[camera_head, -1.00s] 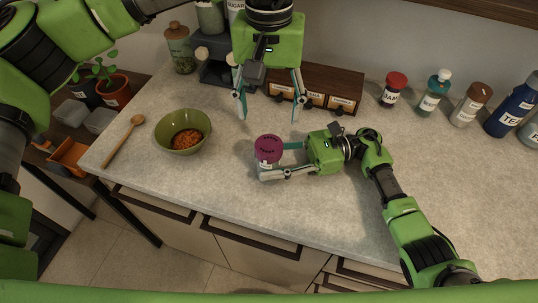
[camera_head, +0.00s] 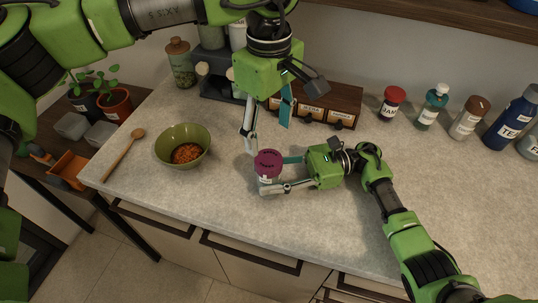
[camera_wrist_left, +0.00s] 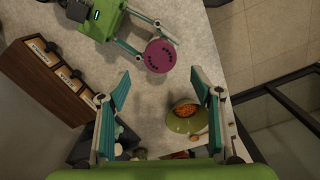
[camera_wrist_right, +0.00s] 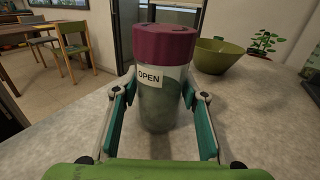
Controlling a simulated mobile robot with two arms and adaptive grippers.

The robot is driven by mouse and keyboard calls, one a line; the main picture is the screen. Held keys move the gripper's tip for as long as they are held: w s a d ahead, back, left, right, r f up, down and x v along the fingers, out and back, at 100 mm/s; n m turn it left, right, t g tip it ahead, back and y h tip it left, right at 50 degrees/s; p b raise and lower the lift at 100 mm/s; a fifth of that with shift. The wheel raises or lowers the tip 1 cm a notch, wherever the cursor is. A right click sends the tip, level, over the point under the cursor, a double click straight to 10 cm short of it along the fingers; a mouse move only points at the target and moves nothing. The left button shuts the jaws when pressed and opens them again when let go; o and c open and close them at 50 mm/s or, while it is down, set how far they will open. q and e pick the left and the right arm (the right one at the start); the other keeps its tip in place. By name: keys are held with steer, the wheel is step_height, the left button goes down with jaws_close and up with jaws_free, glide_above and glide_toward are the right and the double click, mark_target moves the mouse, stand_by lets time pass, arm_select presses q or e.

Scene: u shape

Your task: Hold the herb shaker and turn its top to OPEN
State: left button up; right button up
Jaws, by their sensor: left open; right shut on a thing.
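The herb shaker (camera_head: 267,172) stands upright on the counter, with a purple-red top and a clear body. In the right wrist view the shaker (camera_wrist_right: 162,90) has an OPEN label below its top. My right gripper (camera_head: 281,173) is shut on the shaker's body from the side. My left gripper (camera_head: 268,138) is open and empty, pointing down above and slightly behind the shaker. In the left wrist view the purple top (camera_wrist_left: 159,55) lies beyond the open fingers (camera_wrist_left: 165,88), not between them.
A green bowl (camera_head: 205,133) with orange food and a wooden spoon (camera_head: 123,155) lie to the left. A wooden drawer box (camera_head: 340,100) stands behind my left gripper. Several jars and bottles, one with a red lid (camera_head: 394,92), line the back right.

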mark_target(269, 159)
arm_select(q)
step_height(269, 159, down, 9)
steer(key=shift+r, duration=0.15)
steer(key=c, duration=1.1)
